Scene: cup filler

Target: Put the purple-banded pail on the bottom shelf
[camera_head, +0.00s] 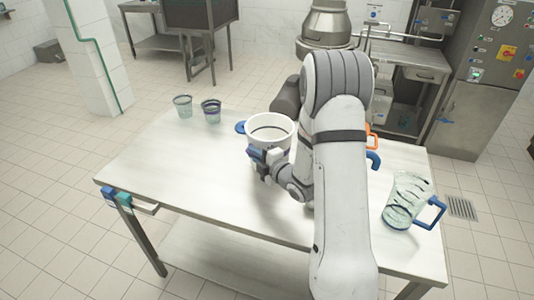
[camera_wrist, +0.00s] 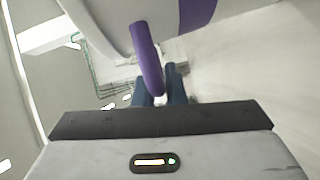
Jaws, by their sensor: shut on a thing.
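The purple-banded pail (camera_head: 284,133) is white and open-topped, above the left-middle of the table in the head view. Its white wall and purple band (camera_wrist: 197,14) fill the top of the wrist view. My gripper (camera_head: 262,158) is at its front side, and in the wrist view my gripper (camera_wrist: 161,92) is shut on the pail's purple handle. The pail looks roughly upright; I cannot tell whether its base touches the table. The bottom shelf (camera_head: 225,262) is a bare pale board under the table, partly hidden by the tabletop and my arm.
The metal tabletop (camera_head: 180,165) carries two small cups (camera_head: 183,107) (camera_head: 211,111) at the back left and a clear jug with a blue handle (camera_head: 401,206) at the right. Orange and blue handles (camera_head: 374,160) show beside my arm, their bodies hidden. A table leg (camera_head: 145,240) stands front left.

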